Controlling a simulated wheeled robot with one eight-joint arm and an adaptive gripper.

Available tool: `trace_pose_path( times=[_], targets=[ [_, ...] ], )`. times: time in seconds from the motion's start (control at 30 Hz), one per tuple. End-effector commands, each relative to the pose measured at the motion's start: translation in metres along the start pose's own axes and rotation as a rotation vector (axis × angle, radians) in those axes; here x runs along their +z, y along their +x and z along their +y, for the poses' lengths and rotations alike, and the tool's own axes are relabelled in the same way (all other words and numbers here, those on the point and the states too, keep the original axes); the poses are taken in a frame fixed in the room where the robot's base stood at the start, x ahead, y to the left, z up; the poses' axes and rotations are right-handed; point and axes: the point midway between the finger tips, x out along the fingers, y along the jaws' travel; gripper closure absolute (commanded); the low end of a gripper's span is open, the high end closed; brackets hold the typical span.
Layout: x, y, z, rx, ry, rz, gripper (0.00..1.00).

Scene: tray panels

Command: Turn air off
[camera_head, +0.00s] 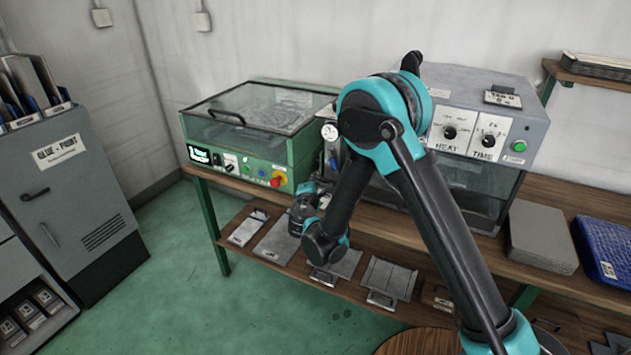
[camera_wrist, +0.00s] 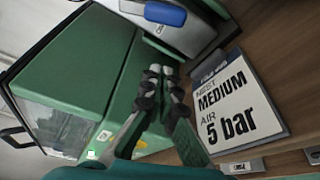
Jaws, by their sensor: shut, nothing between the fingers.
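In the wrist view, a blue rounded part (camera_wrist: 165,13) sits on a pale metal body at the top; I cannot tell for sure that it is the air control. A card (camera_wrist: 235,100) reading "MEDIUM" and "AIR 5 bar" stands to the right. My gripper (camera_wrist: 161,72) is shut and empty, its fingertips beside the green machine housing (camera_wrist: 75,75) and below the blue part in the picture. In the head view, the gripper end of my arm is by the green machine's right side, partly hidden. A small round gauge (camera_head: 330,132) shows above it.
The green machine (camera_head: 250,130) has a clear lid, knobs and a red button (camera_head: 277,179). A grey machine with HEAT and TIME dials (camera_head: 470,133) stands to its right, partly behind my arm. A lower shelf holds flat panels (camera_head: 388,277). Green floor is open at left.

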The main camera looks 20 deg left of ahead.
Motion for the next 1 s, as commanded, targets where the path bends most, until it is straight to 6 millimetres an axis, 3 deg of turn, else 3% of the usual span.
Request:
trace_pose_path(
  times=[0.3, 0.6, 1.0],
  targets=[
    [0.001, 0.063, -0.001, -0.001, 0.001, -0.002, 1.0],
    [0.034, 0.049, 0.0, -0.001, 0.001, 0.0, 1.0],
    [0.038, 0.047, 0.0, 0.0, 0.0, 0.0, 1.0]
  ],
)
